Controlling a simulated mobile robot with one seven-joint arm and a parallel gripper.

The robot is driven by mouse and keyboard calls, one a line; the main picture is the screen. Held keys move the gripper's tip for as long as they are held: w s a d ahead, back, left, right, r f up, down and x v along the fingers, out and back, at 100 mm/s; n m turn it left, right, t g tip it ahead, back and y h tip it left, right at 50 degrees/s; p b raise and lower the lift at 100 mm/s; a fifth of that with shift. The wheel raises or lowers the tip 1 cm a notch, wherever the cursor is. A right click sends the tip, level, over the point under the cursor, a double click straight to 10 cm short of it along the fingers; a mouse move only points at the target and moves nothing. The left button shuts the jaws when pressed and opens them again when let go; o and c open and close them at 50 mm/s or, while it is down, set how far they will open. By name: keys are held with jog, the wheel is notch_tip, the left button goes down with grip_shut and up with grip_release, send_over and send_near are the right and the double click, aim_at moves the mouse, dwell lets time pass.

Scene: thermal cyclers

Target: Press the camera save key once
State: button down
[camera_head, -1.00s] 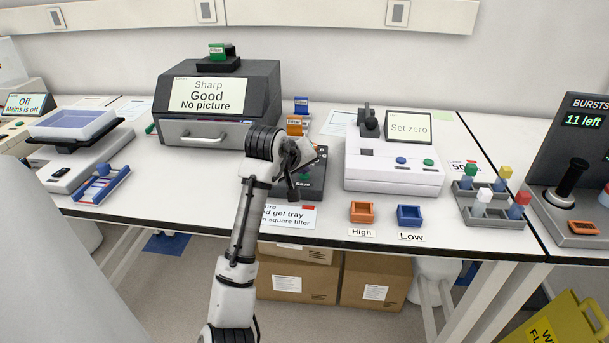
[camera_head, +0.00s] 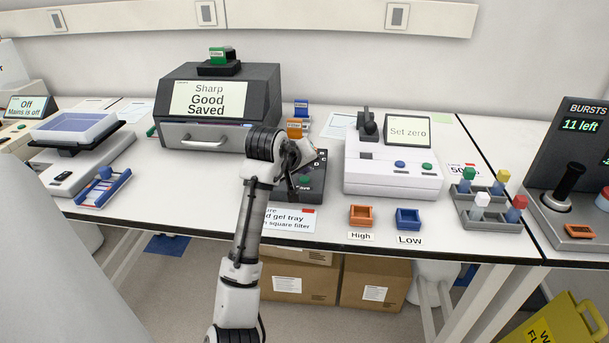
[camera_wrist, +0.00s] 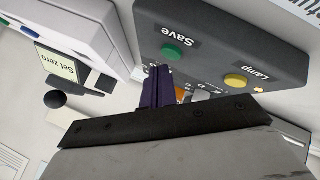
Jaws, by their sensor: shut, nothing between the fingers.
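The dark key box (camera_head: 312,190) stands on the bench in front of the imager, partly hidden by my arm. Its green save key (camera_head: 304,180) shows just right of my gripper (camera_head: 291,192). In the wrist view the green save key (camera_wrist: 172,52), labelled "Save", sits beside a yellow lamp key (camera_wrist: 236,81). My gripper (camera_wrist: 158,70) is shut and empty, its tips close to the green key and seemingly beside it; I cannot tell if they touch. The imager's screen (camera_head: 208,98) reads "Sharp, Good, Saved".
A white device with a "Set zero" screen (camera_head: 408,129) stands close on the right of the key box. Orange (camera_head: 362,215) and blue (camera_head: 408,218) trays lie at the front edge. A filter stand (camera_head: 296,126) is behind my gripper.

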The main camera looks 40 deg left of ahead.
aim_at(303, 181)
jog(key=shift+r, duration=0.1)
notch_tip(303, 181, up, 5)
jog(key=p, duration=0.4)
dwell(0.3)
dwell(0.8)
